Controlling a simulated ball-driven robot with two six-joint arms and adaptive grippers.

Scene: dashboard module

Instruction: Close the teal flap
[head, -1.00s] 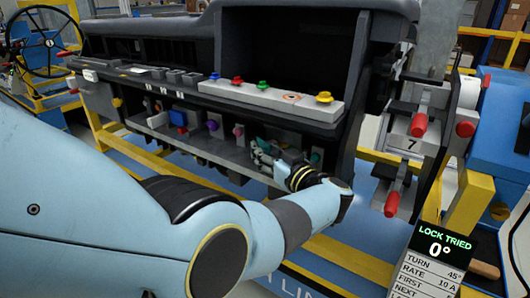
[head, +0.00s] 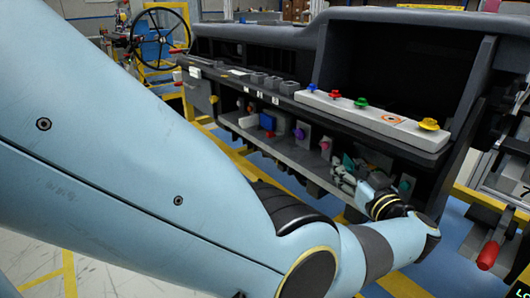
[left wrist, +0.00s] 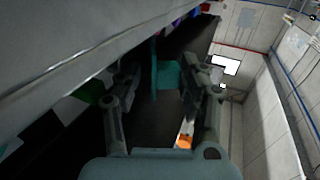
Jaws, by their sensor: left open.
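The teal flap (left wrist: 168,76) shows between the fingers in the left wrist view, standing out from the dark lower shelf. In the head view only a small teal patch of it (head: 348,160) shows behind my gripper. My left gripper (head: 341,174) is at the lower shelf of the dashboard module, right by the flap. In the left wrist view its two fingers (left wrist: 163,88) are spread, one on each side of the flap. I cannot tell whether either finger touches it. My right gripper is in neither view.
The dashboard module (head: 250,35) has a grey strip of coloured knobs (head: 375,118) above the gripper. Along the lower shelf are a blue block (head: 267,122), a purple knob (head: 299,133) and a teal knob (head: 404,185). A red handle (head: 488,255) is at right.

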